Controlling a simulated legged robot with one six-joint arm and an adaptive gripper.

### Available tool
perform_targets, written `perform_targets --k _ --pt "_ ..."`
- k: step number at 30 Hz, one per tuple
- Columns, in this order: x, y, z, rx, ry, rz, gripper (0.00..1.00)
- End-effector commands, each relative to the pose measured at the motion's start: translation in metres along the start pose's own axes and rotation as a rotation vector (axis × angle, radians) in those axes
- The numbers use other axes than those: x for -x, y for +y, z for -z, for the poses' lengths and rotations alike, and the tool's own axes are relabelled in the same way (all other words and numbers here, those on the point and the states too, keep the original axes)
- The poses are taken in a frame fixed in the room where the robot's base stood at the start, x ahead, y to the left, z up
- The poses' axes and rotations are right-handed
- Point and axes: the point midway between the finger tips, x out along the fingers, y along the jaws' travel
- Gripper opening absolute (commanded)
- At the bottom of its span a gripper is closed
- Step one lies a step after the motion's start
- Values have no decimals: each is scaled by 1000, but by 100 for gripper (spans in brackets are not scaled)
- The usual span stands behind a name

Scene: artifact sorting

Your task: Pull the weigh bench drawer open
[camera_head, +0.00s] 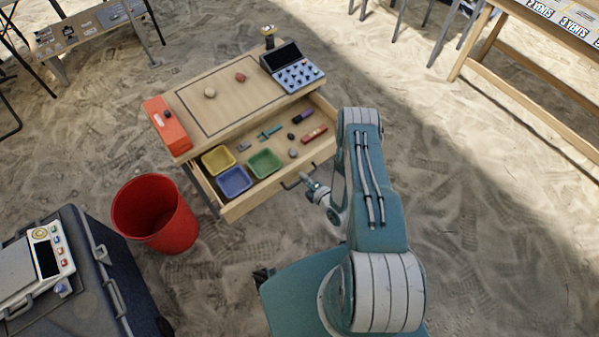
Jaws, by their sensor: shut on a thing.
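The weigh bench (220,105) is a wooden table standing on sand, with a dark outlined rectangle on its top. Its drawer (240,207) is pulled out towards me, and its inside shows. In the drawer are a yellow tray (217,160), a blue tray (234,181), a green tray (265,163) and several small loose items. The dark drawer handle (291,184) is on the drawer front. My gripper (307,179) is at the handle, shut on it; the arm partly hides the drawer's right end.
A red bucket (155,213) stands just left of the drawer. A dark case (105,275) with a scale on it is at lower left. On the bench top are a red box (167,125), a keypad device (292,68) and two stones. Open sand lies to the right.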

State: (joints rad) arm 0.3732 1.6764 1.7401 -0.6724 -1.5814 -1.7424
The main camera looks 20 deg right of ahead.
Motion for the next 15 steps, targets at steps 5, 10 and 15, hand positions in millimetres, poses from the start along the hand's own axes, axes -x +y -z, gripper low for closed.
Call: perform_targets --k 5,10,15 --pt "4 -5 0 -4 -4 14 0" --pt "4 -5 0 -4 -4 14 0" --pt "4 -4 0 -4 -3 12 51"
